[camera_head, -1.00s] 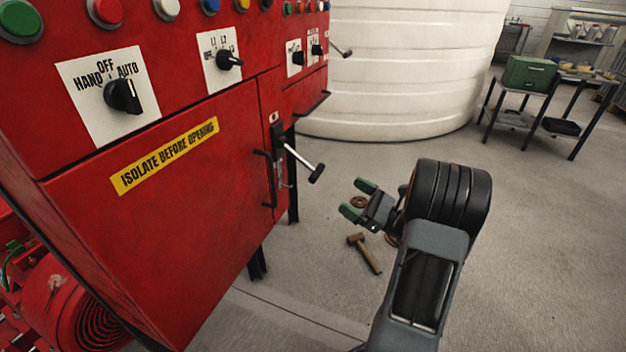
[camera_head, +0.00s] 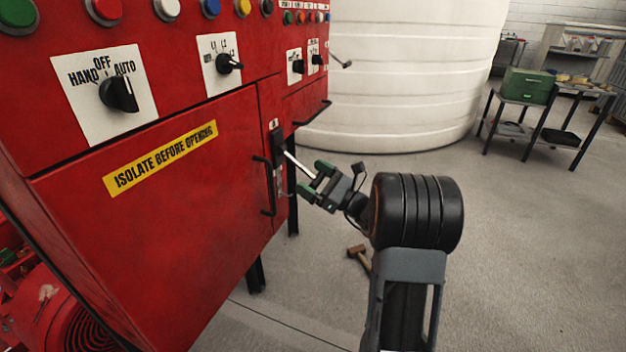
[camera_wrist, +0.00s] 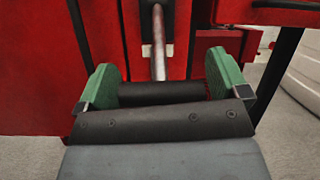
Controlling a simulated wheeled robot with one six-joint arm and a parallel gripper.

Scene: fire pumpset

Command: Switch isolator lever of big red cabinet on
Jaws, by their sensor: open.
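The big red cabinet (camera_head: 190,220) fills the left of the head view. Its isolator lever (camera_head: 296,160) is a metal rod sticking out from a dark mount on the cabinet's right part. My gripper (camera_head: 316,177) is open at the lever's outer end, with its green-padded fingers around it. In the wrist view, the lever's rod (camera_wrist: 159,45) runs down from the cabinet to a black crossbar handle (camera_wrist: 160,92). The handle lies between the two open fingers of my gripper (camera_wrist: 163,85). I cannot tell whether the fingers touch it.
A black door handle (camera_head: 264,186) stands just left of the lever. A second lever (camera_head: 341,63) sticks out farther back. A hammer (camera_head: 358,257) lies on the floor below my arm.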

